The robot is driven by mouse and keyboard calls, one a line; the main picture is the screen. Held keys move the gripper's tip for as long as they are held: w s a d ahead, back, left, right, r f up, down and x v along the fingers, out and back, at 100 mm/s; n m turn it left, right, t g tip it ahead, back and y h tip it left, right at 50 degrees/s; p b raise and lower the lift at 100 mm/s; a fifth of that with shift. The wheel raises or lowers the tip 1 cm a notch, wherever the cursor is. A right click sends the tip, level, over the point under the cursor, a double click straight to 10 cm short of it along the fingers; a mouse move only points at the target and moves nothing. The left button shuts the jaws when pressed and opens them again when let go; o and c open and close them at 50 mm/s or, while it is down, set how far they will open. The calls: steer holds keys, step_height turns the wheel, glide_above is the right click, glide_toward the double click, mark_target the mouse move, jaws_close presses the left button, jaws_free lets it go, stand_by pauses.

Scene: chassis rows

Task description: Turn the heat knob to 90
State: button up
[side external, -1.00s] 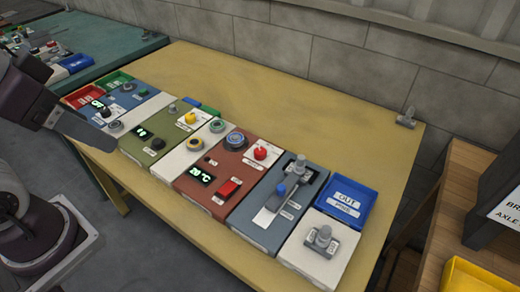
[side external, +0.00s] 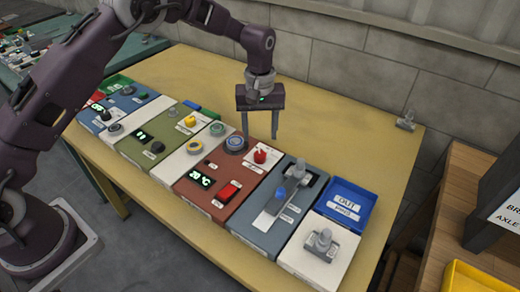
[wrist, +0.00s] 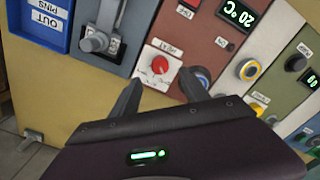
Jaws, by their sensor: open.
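The red heat knob (side external: 260,156) stands on a small white plate with dial marks at the back right of the red-brown panel (side external: 201,207). The knob also shows in the wrist view (wrist: 160,64); its pointer angle is too small to read. The panel's green display reads 20 °C in the wrist view (wrist: 240,14). My gripper (side external: 260,138) is open and empty, pointing down, just above and behind the knob. In the wrist view my two fingers (wrist: 160,80) straddle the line of the knob, which lies a little beyond the tips.
A blue-ringed round control (side external: 235,144) stands close left of the knob. A blue-grey lever panel (side external: 262,236) and a blue tray (side external: 349,208) lie right. The yellow table's back (side external: 330,130) is clear.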

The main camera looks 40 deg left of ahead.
mark_target(260, 154)
step_height(260, 154, down, 7)
steer(key=shift+f, duration=0.1)
jaws_close()
stand_by(0.3)
